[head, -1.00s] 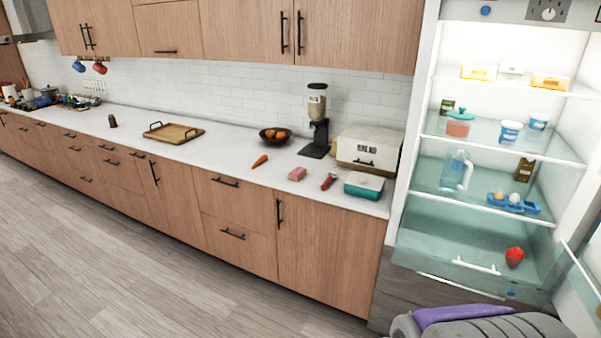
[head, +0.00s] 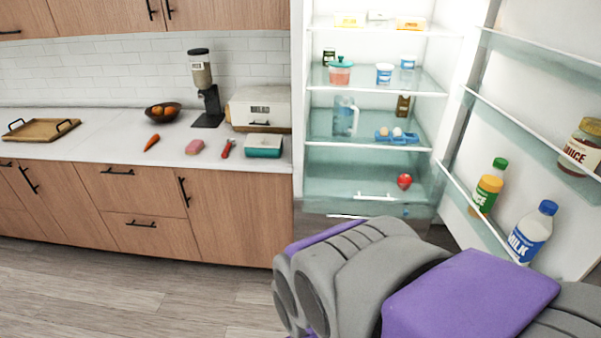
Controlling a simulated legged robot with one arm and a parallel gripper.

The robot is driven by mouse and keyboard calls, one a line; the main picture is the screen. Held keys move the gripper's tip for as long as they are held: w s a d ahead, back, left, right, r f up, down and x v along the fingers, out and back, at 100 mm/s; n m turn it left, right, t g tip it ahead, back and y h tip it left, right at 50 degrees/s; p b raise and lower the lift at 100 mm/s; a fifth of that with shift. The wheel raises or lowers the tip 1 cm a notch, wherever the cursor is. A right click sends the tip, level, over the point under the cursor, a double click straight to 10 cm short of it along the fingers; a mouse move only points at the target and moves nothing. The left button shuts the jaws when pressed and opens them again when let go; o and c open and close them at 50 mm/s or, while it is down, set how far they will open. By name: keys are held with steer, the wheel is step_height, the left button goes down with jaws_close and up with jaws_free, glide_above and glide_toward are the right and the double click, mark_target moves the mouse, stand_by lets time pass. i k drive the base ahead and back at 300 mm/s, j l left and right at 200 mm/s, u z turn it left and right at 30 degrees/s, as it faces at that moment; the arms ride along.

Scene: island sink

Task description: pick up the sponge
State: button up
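A pink, block-shaped thing that looks like the sponge (head: 194,147) lies flat on the white counter, near its front edge. It sits between a carrot (head: 152,142) on its left and a small red-handled tool (head: 227,148) on its right. Nothing touches it. My gripper is not in view; only grey and purple parts of my own body show at the bottom right, well away from the sponge.
A teal container (head: 263,146) and a bread box (head: 260,108) stand right of the sponge. Behind are a coffee grinder (head: 206,90) and a fruit bowl (head: 163,113). A wooden tray (head: 40,130) lies left. The fridge door (head: 540,130) stands open at right. Floor before the cabinets is clear.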

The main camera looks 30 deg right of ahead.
mark_target(194, 146)
steer(key=i+z, duration=0.1)
steer(key=i, duration=0.55)
steer(key=i+j+z, duration=0.1)
steer(key=i, duration=0.55)
steer(key=i+j+z, duration=0.15)
steer(key=i, duration=0.5)
steer(key=i+j+z, duration=0.1)
steer(key=i, duration=0.5)
